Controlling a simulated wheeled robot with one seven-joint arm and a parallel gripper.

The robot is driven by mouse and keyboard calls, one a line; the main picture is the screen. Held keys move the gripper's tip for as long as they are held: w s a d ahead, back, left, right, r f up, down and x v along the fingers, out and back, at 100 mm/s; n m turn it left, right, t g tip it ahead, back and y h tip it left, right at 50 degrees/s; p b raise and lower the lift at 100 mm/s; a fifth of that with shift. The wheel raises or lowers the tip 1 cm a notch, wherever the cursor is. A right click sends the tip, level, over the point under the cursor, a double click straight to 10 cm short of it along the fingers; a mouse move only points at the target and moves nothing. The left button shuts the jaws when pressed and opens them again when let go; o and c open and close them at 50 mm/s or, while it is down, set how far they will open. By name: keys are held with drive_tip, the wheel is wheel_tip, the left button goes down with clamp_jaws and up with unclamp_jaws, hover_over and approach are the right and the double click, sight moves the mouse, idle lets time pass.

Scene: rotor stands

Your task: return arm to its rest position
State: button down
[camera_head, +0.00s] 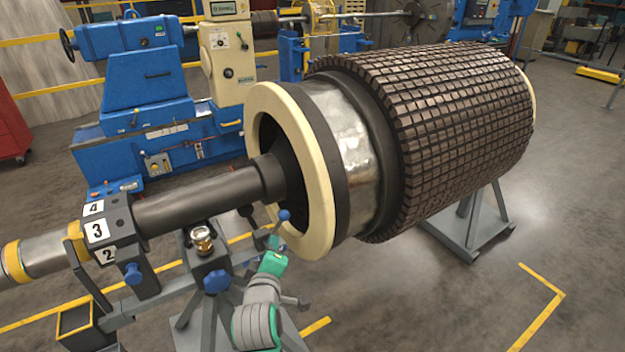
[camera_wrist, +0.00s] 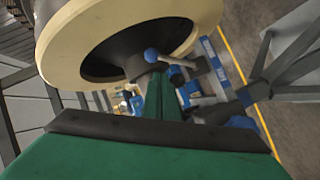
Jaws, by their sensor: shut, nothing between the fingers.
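My gripper (camera_head: 274,244) is at the lower middle of the head view, with my grey and green arm below it. Its green fingers are together and empty; they also show in the wrist view (camera_wrist: 158,92). The fingertips are close to a lever with a blue ball knob (camera_head: 284,215), just in front of the cream ring (camera_head: 318,240) on the rotor's near end. In the wrist view the blue knob (camera_wrist: 151,55) appears just above the fingertips. I cannot tell whether they touch the lever.
The large rotor (camera_head: 450,120) rests on grey stands (camera_head: 470,228). Its shaft (camera_head: 200,198) passes a numbered block (camera_head: 110,230) at left. A brass-coloured fitting (camera_head: 202,240) and a blue hand knob (camera_head: 216,281) are left of my arm. Floor at lower right is clear.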

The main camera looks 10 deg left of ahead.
drive_tip(key=s+d+f+m+h, duration=0.1)
drive_tip(key=s+d+f+m, duration=0.6)
drive_tip(key=s+d+f, duration=0.7)
drive_tip(key=s+d+m+h, duration=0.1)
drive_tip(key=s+d+m, duration=0.2)
drive_tip(key=s, duration=0.5)
drive_tip(key=s+d+m+h, duration=0.1)
drive_tip(key=s+d+m, duration=0.2)
drive_tip(key=s, duration=0.6)
drive_tip(key=s+d+f+m+t+h, duration=0.1)
drive_tip(key=s+d+m, duration=0.1)
drive_tip(key=s, duration=0.7)
drive_tip(key=shift+d+m, duration=0.4)
drive_tip(key=shift+d, duration=0.45)
drive_tip(key=shift+f, duration=0.1)
